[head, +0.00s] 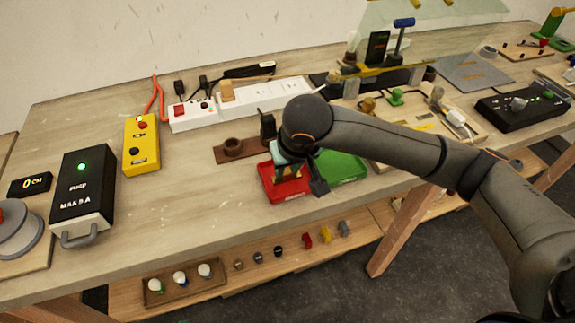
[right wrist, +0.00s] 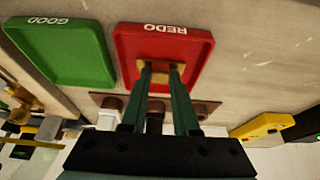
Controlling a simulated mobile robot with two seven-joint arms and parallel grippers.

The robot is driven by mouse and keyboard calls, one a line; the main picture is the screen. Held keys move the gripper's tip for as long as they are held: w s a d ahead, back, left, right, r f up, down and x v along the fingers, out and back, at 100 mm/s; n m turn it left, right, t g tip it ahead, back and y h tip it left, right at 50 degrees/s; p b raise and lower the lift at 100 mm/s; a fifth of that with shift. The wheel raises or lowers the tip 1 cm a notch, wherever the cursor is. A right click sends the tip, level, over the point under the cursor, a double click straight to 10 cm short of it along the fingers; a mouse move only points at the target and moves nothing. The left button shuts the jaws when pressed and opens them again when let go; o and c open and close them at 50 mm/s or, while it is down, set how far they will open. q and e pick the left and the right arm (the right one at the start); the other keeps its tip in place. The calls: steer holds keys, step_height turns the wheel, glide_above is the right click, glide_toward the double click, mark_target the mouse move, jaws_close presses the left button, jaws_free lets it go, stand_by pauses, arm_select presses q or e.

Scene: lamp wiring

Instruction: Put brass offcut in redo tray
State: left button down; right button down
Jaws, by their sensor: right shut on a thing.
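The redo tray (head: 290,197) is a shallow red tray near the table's front edge in the head view. In the right wrist view the red tray (right wrist: 134,48) shows the word REDO. My right gripper (head: 287,174) is over this tray, pointing down. In the right wrist view my right gripper (right wrist: 160,70) is shut on the brass offcut (right wrist: 156,76), a small tan-gold piece between the fingertips. The offcut overlaps the red tray floor in this view; I cannot tell whether it touches it. My left gripper is not in view.
A green tray (head: 345,168) marked GOOD sits right beside the red one. A brown holder (head: 232,149) stands behind the red tray. A yellow box (head: 141,146) and a black fused box (head: 82,190) stand to the left. The table front left of the trays is clear.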

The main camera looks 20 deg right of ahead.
steer(key=shift+f+b, duration=0.35)
steer(key=shift+b, duration=0.05)
steer(key=c, duration=0.7)
jaws_free()
steer(key=shift+r, duration=0.15)
steer(key=shift+o, duration=0.2)
steer(key=shift+r+p, duration=0.45)
steer(key=v, duration=1.1)
steer(key=shift+s+r, duration=0.2)
steer(key=shift+s, duration=0.05)
